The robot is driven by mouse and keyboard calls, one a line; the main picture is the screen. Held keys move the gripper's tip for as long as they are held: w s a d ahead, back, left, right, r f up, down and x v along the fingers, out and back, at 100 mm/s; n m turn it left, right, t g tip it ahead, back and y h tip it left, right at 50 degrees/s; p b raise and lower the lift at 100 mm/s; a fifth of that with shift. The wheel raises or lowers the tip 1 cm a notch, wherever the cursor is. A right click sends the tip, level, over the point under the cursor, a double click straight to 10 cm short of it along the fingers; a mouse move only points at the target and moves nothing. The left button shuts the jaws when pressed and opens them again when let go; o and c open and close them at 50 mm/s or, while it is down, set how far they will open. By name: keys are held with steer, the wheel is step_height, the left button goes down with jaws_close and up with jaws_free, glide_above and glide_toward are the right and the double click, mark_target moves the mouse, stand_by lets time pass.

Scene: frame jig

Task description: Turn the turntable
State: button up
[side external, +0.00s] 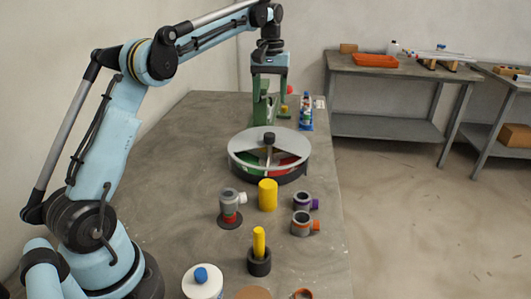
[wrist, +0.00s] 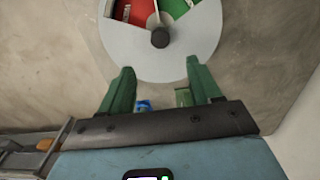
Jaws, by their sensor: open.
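The turntable (side external: 240,146) is a round grey disc with a black rim, standing on the bench. Openings in its top show red, green and other coloured sectors, and a black knob (side external: 269,138) stands at its centre. In the wrist view the turntable (wrist: 120,45) fills the top middle, with the knob (wrist: 159,38) beyond the fingertips. My gripper (wrist: 159,66) is open, with its two green fingers apart and nothing between them. In the side view my gripper (side external: 270,112) hangs behind the turntable, with its fingers pointing down. I cannot tell its exact height above the bench.
In front of the turntable stand a yellow cylinder (side external: 267,195), a grey pipe fitting (side external: 231,201), two more fittings (side external: 302,222) and a yellow peg in a black holder (side external: 259,262). A blue-and-white bottle (side external: 306,112) stands behind. The bench (side external: 165,165) is clear to the left.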

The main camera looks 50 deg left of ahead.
mark_target(270, 134)
step_height(270, 134, down, 12)
steer(key=shift+f, duration=0.1)
stand_by(0.5)
steer(key=shift+c, duration=0.4)
jaws_close()
